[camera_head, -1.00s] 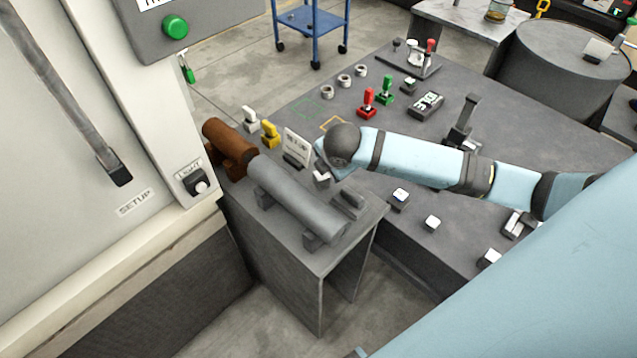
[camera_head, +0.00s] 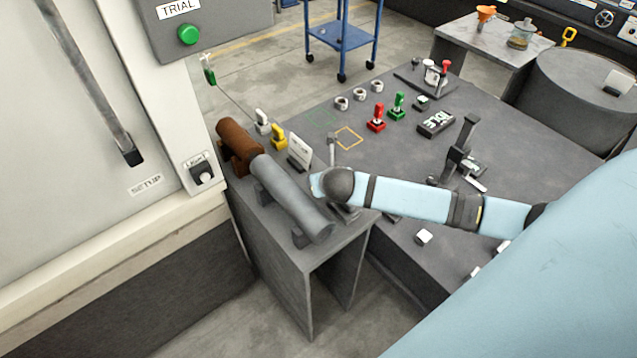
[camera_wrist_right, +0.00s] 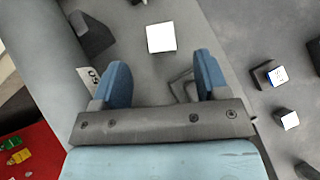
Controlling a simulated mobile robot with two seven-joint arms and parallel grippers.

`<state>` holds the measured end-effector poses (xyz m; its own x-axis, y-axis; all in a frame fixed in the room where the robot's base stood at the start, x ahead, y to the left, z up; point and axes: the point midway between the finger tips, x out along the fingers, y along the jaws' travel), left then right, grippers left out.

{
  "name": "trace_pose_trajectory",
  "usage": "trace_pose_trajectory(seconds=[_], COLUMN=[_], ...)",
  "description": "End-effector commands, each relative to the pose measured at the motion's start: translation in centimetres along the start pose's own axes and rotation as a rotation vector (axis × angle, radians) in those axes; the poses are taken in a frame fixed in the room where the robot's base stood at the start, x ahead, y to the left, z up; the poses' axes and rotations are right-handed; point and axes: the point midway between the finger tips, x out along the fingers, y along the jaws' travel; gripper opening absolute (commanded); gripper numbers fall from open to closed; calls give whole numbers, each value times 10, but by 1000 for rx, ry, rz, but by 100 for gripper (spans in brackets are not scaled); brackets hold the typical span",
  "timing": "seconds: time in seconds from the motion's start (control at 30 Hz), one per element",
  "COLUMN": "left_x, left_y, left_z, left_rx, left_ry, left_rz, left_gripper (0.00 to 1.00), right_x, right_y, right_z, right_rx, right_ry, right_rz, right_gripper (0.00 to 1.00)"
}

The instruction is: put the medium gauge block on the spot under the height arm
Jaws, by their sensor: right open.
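Small dark blocks with white tops lie on the bench: one (camera_head: 424,236) is clear of my arm, and others (camera_head: 475,272) are partly hidden at the lower right. In the right wrist view two blocks (camera_wrist_right: 268,75) (camera_wrist_right: 290,120) sit right of the gripper. I cannot tell which is the medium one. A dark upright fixture with a lever (camera_head: 462,150), which looks like the height arm, stands behind my right arm; the spot under it is unclear. My right gripper (camera_wrist_right: 160,62) is open and empty over the stand, with a white square (camera_wrist_right: 161,37) beyond its fingertips. My left gripper is not in view.
A stand (camera_head: 285,262) carries a grey cylinder (camera_head: 290,195) and a brown one (camera_head: 238,140), close to the right hand. Red (camera_head: 376,118) and green (camera_head: 398,106) levers and a display (camera_head: 436,122) stand on the bench. A machine wall (camera_head: 100,220) fills the left.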

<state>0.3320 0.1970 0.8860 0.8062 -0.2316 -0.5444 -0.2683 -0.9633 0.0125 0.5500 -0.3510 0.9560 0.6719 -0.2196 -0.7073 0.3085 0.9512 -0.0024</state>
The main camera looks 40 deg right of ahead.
Motion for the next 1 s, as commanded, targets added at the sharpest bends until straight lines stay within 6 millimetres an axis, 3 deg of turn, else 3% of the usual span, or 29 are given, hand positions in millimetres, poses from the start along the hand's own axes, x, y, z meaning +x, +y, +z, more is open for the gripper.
trace_pose_trajectory(seconds=[0.1, 0.37, 0.6, 0.9, 0.93, 1.0], left_x=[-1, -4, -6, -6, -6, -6], left_y=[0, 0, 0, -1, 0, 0], left_z=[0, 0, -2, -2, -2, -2], left_rx=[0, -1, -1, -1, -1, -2], left_ry=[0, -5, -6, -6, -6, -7], left_rz=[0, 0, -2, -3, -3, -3], left_gripper=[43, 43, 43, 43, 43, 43], right_x=[18, 38, 73, 80, 80, 80], right_y=[0, 0, 0, 0, 0, 0], right_z=[1, -1, -3, -4, -4, -4], right_rx=[3, 2, 4, 1, 1, 1], right_ry=[0, 2, 1, 0, 1, 1], right_rz=[0, -1, 0, 1, 1, 1], right_gripper=[68, 68, 68, 68, 66, 50])
